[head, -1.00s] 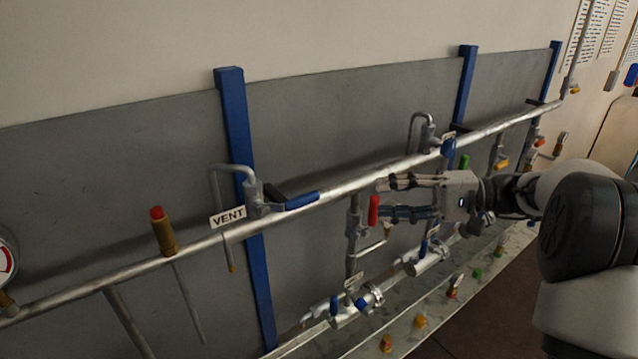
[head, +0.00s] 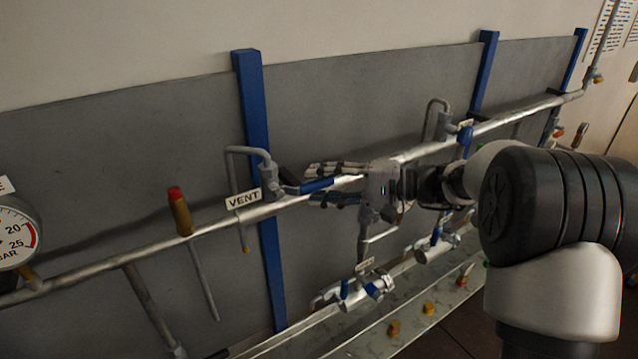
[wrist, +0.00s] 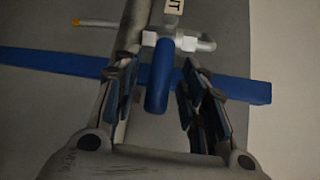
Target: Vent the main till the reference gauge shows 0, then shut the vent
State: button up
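The vent valve (head: 268,174) sits on the main pipe beside the white VENT label (head: 243,199). Its blue lever (head: 318,185) points right along the pipe. My gripper (head: 322,184) is at the lever's end. In the wrist view the blue lever (wrist: 158,80) lies between the two open fingers (wrist: 155,95), with a gap on each side. The gauge (head: 14,236) is cut by the left edge in the head view; its 20 and 25 BAR marks and a red band show, but I cannot read its needle.
The main pipe (head: 95,261) runs across the panel. A brass fitting with a red cap (head: 180,211) stands left of the vent. A second bent-pipe valve (head: 443,125) is farther right. Clamped fittings (head: 366,289) and a tray (head: 418,325) lie below.

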jog(key=shift+w+a+f, duration=0.1)
jog(key=shift+a, duration=0.35)
grip_shut()
dwell(0.3)
